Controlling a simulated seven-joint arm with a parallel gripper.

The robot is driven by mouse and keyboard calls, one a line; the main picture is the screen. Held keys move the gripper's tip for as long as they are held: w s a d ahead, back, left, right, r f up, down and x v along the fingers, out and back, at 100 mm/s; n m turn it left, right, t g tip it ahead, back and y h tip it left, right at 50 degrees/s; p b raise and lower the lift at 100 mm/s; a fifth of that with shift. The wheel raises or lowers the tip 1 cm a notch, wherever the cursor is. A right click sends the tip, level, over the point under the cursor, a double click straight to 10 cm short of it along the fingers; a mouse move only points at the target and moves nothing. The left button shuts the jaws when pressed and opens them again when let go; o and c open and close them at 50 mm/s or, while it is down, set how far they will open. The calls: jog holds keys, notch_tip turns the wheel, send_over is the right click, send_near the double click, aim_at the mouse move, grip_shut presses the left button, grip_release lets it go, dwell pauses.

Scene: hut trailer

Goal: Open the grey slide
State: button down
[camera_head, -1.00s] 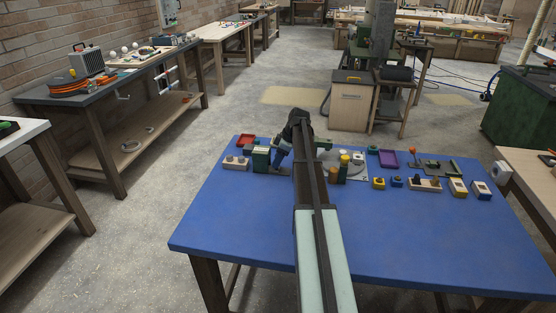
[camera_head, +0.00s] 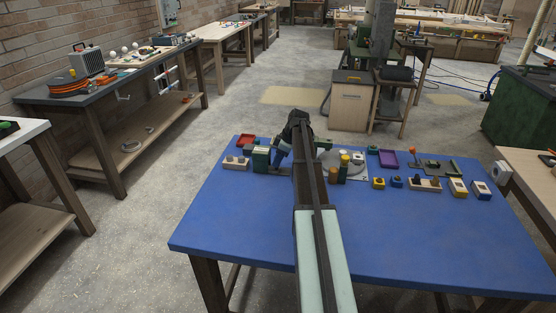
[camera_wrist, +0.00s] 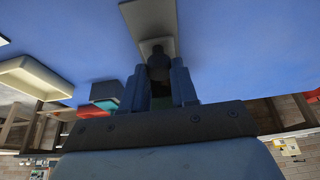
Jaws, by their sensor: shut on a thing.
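In the wrist view, a pale grey flat plate (camera_wrist: 150,22) with a dark upright knob (camera_wrist: 158,64) lies on the blue surface; I take this to be the grey slide. My gripper (camera_wrist: 158,78) has its two blue fingers shut on the knob, one finger on each side. In the head view, my gripper (camera_head: 279,160) is low over the back part of the blue table, just right of a green box. My arm and gripper hide most of the slide there.
The blue table (camera_head: 240,220) holds several small items along its back: a red tray (camera_head: 245,140), a green box (camera_head: 261,158), a yellow-topped cylinder (camera_head: 344,160) and a purple tray (camera_head: 388,158). The front of the table is clear. A beige tray (camera_wrist: 40,85) shows in the wrist view.

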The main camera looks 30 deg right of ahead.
jog(key=shift+s+d, duration=0.1)
jog(key=s+d, duration=0.3)
jog(key=s, duration=0.1)
jog(key=shift+d, duration=0.4)
jog(key=shift+w, duration=0.1)
jog(key=c, duration=0.9)
grip_release()
jog(key=shift+o, duration=0.2)
jog(key=shift+r, duration=0.1)
jog(key=v, duration=1.3)
jog(key=shift+r, duration=0.35)
jog(key=shift+d, duration=0.1)
